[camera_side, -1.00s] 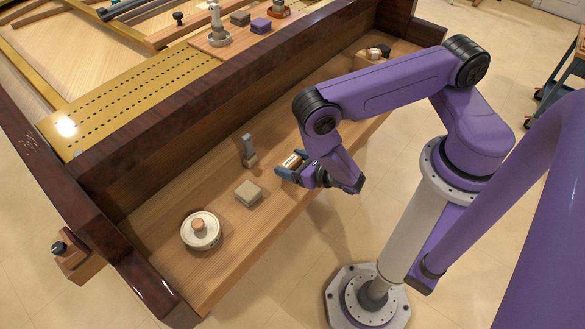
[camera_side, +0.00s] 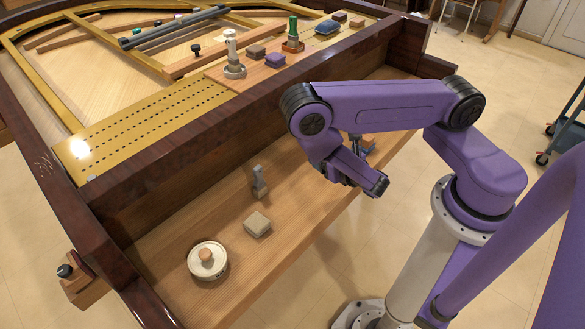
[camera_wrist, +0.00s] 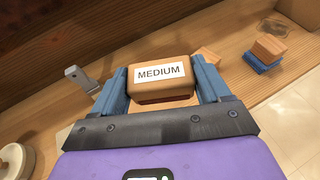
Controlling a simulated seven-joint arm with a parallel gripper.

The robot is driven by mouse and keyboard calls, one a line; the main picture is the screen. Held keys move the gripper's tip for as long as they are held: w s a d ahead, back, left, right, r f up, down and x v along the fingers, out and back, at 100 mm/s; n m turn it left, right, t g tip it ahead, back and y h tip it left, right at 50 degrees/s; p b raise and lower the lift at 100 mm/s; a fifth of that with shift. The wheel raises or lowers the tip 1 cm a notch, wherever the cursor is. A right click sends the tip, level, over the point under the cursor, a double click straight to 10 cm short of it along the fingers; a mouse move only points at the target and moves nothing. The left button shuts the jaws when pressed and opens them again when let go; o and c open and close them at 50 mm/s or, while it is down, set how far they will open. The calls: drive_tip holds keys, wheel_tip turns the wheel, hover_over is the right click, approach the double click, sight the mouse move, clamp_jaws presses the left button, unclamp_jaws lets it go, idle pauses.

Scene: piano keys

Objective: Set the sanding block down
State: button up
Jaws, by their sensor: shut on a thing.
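The sanding block (camera_wrist: 160,82) is wooden with a white label reading MEDIUM. In the wrist view it sits between the blue fingers of my gripper (camera_wrist: 160,76), which is shut on it. In the side view my gripper (camera_side: 360,146) is over the right part of the wooden shelf (camera_side: 180,220), largely hidden by my own arm, and the block is hard to make out there. I cannot tell whether the block's underside touches the shelf.
A metal tool (camera_side: 259,182), a beige block (camera_side: 257,223) and a round lidded pot (camera_side: 207,262) stand left on the shelf. The wrist view shows a wooden block with a blue base (camera_wrist: 266,52) and a small wooden piece (camera_wrist: 208,55) at right. A dark wall (camera_side: 250,95) runs behind.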

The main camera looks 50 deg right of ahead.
drive_tip(key=w+f, duration=0.4)
drive_tip(key=w, duration=0.4)
hover_over(293, 171)
wheel_tip(293, 171, down, 5)
drive_tip(key=shift+f, duration=0.15)
drive_tip(key=shift+w+d+f, duration=0.1)
drive_tip(key=shift+w+f, duration=0.05)
drive_tip(key=shift+f, duration=1.55)
drive_tip(key=shift+f, duration=0.15)
drive_tip(key=o, duration=1)
